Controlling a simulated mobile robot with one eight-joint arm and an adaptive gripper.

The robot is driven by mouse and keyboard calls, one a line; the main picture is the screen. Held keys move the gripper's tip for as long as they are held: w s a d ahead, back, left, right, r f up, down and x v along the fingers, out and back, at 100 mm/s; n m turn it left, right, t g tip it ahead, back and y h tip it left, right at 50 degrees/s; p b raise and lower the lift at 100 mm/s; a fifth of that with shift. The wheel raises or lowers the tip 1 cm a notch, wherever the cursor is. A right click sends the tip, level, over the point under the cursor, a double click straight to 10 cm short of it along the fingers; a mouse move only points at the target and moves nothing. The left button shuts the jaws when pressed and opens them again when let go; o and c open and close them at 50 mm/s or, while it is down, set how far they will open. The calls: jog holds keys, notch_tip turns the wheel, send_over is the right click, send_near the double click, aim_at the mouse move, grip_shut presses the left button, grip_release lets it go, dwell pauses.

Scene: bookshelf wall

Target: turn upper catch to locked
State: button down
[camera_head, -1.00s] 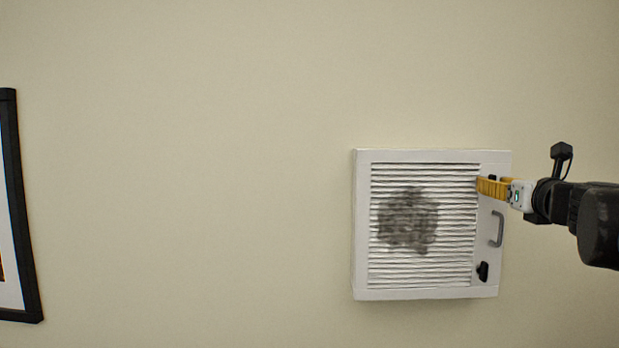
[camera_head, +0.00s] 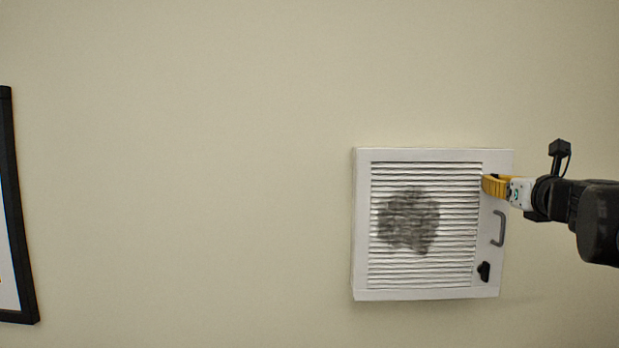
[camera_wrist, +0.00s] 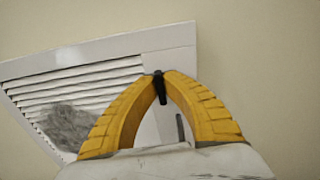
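The upper catch (camera_wrist: 159,87) is a small black knob on the right-hand frame of a white louvred panel (camera_head: 363,225). In the wrist view it sits between the tips of my yellow gripper (camera_wrist: 159,76), which have come together around it. In the head view my gripper (camera_head: 487,184) is at the panel's upper right and mostly hides the upper catch. The lower catch (camera_head: 484,271) is black and tilted, near the panel's lower right. A grey handle (camera_head: 500,229) stands between the two catches.
A dark smudge (camera_head: 409,221) marks the louvres. A black picture frame (camera_head: 17,220) hangs at the far left. The wall (camera_head: 200,150) between it and the panel is bare.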

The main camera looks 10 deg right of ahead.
jog(key=n, duration=0.4)
jog(key=shift+a, duration=0.1)
jog(key=n+b, duration=0.1)
jog(key=n, duration=0.3)
jog(key=shift+w+n, duration=0.1)
jog(key=shift+n, duration=0.3)
jog(key=n, duration=0.4)
jog(key=shift+a+f, duration=0.1)
jog(key=n, duration=0.4)
jog(key=shift+n, duration=0.3)
jog(key=shift+b, duration=0.3)
jog(key=c, duration=1.5)
grip_release()
jog(key=shift+f, duration=0.1)
jog(key=shift+c, duration=0.2)
